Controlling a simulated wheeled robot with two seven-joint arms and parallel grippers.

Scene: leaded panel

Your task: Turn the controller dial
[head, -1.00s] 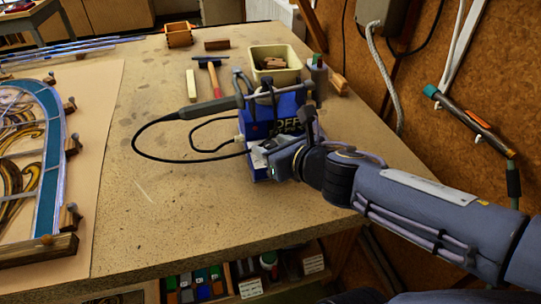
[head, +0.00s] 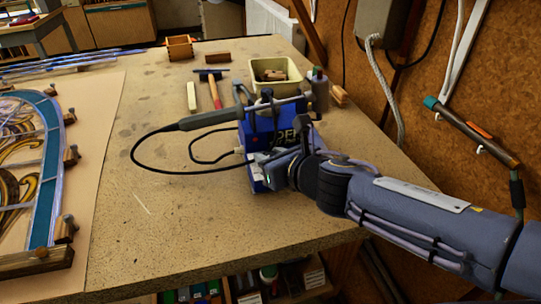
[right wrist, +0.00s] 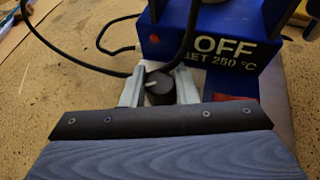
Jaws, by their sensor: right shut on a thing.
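The blue controller box (head: 254,135) stands on the workbench near its right side. The black controller dial (right wrist: 159,88) with a pale pointer mark sits below the lettering. My right gripper (right wrist: 160,85) has a finger on each side of the dial and is shut on it. In the head view the right gripper (head: 268,168) is at the front of the box and hides the dial. My left gripper is not in view.
A soldering iron (head: 207,119) rests at the box with its black cable looping left over the bench. A hammer (head: 213,90), a cream tub (head: 276,80) and a bottle (head: 318,88) stand behind. The leaded panel (head: 40,170) lies at left. The bench (head: 150,235) in front is clear.

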